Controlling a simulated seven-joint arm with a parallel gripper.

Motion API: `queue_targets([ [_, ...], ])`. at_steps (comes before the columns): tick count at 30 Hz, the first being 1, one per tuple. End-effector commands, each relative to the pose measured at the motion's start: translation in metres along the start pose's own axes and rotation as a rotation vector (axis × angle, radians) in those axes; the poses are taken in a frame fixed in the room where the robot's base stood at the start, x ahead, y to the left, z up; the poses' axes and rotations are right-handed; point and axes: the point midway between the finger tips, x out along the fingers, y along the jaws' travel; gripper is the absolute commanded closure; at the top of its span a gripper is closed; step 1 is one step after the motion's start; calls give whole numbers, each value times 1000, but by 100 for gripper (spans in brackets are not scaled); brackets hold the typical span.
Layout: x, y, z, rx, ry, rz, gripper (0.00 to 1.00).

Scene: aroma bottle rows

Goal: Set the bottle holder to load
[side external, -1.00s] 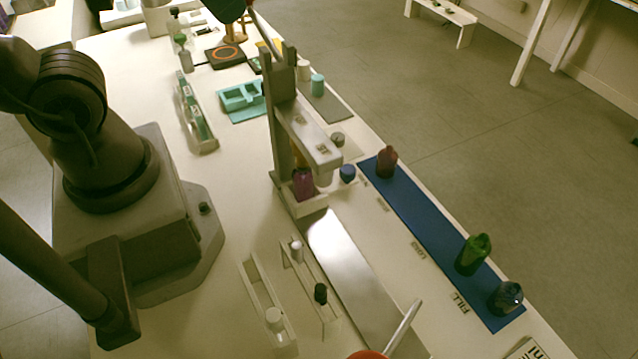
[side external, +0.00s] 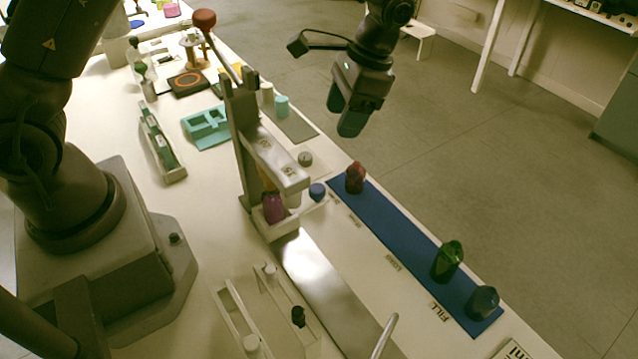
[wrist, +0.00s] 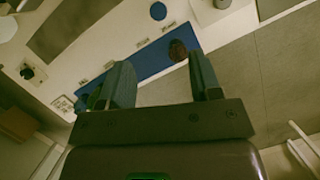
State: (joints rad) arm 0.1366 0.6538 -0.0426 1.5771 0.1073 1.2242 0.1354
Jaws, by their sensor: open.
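The bottle holder (side external: 291,227) is a small pale tray at the foot of the grey press (side external: 243,140), at the far end of a shiny metal track (side external: 325,275). A purple bottle (side external: 273,208) stands in it under the press head. A pale rod (side external: 384,338) rises at the near end of the track; its lower part is cut off. The LOAD label (side external: 393,262) and FILL label (side external: 438,311) lie beside the blue mat (side external: 405,236). My gripper (side external: 345,108) is open and empty, in the air beyond the table's far edge; its fingers show in the wrist view (wrist: 160,62).
A red bottle (side external: 355,178), green bottle (side external: 447,262) and dark blue bottle (side external: 482,303) stand on the mat. The press lever has a red knob (side external: 204,19). Racks (side external: 262,310) stand left of the track. A blue cap (side external: 317,191) sits near the holder.

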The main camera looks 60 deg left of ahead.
Motion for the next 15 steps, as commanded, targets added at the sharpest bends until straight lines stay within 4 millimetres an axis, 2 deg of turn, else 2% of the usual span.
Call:
queue_targets([
  [1,13,2,-8,13,-31,3,42],
  [5,28,4,-17,29,-66,5,42],
  [11,44,4,-18,33,-77,6,42],
  [15,70,4,-15,33,-80,7,42],
])
